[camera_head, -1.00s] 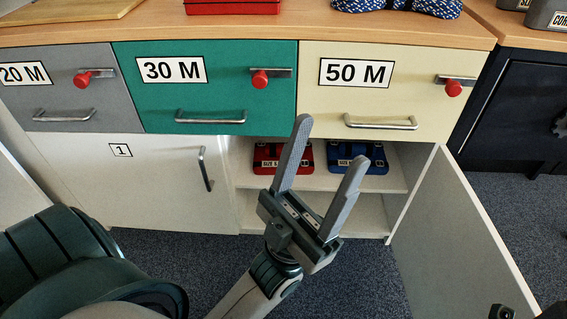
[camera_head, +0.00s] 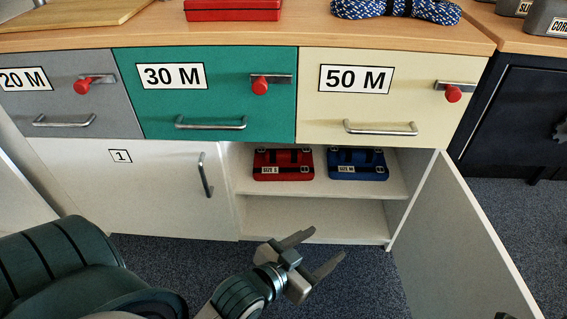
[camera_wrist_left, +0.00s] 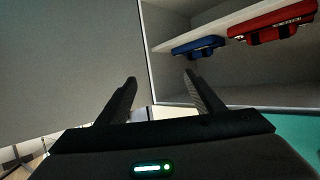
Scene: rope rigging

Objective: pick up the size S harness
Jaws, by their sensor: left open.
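The red size S harness (camera_head: 283,164) lies on the upper shelf of the open cabinet, its label "SIZE S" facing out. It also shows in the left wrist view (camera_wrist_left: 273,20), at the top right. A blue harness (camera_head: 357,164) labelled "SIZE M" lies beside it on the right, also in the left wrist view (camera_wrist_left: 197,46). My left gripper (camera_head: 328,246) is open and empty, low in front of the cabinet, below and apart from the red harness.
The cabinet's open door (camera_head: 462,235) stands out on the right. Closed door 1 (camera_head: 125,190) is on the left. Drawers with handles sit above the opening, including the 50 M drawer (camera_head: 385,100). The lower shelf (camera_head: 318,218) is empty.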

